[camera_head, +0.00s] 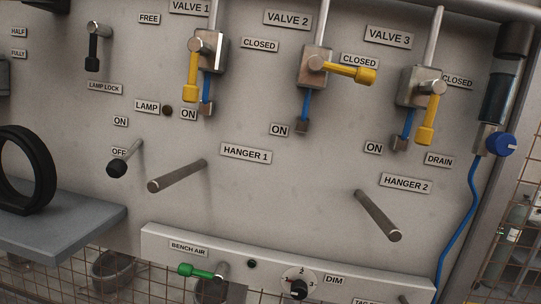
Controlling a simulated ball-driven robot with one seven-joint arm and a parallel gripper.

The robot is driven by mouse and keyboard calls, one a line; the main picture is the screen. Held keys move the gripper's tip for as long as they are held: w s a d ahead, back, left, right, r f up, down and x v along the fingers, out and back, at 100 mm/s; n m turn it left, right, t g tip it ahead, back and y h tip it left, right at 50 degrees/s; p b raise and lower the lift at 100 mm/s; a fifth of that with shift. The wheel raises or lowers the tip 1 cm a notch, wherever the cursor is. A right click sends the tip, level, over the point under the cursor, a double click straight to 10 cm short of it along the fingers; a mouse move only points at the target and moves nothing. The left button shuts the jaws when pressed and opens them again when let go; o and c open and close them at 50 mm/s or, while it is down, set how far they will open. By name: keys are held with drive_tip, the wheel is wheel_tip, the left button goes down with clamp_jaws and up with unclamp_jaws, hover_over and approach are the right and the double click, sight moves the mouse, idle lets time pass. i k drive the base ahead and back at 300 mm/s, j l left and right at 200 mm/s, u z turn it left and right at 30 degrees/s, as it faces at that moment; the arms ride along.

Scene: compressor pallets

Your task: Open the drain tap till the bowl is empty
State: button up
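The drain tap with its blue knob (503,144) is at the right edge of the panel, on the metal fitting under the bowl. The bowl (495,98) is a dark, bluish see-through cylinder below a black cap; I cannot tell its liquid level. A "DRAIN" label (440,160) is to the left of the knob. A blue tube (473,195) runs down from the fitting. My gripper is not in view, and nothing touches the knob.
Yellow-handled valves 1 (193,75), 2 (350,70) and 3 (426,115) are on the panel. Hanger 1 (178,177) and hanger 2 (378,215) are pegs sticking out. A green bench air lever (202,271) is below, and a grey shelf (60,235) at left holds a black ring (46,165).

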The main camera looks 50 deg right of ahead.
sight(499, 144)
drive_tip(key=l+z, duration=0.15)
drive_tip(key=z, duration=1.6)
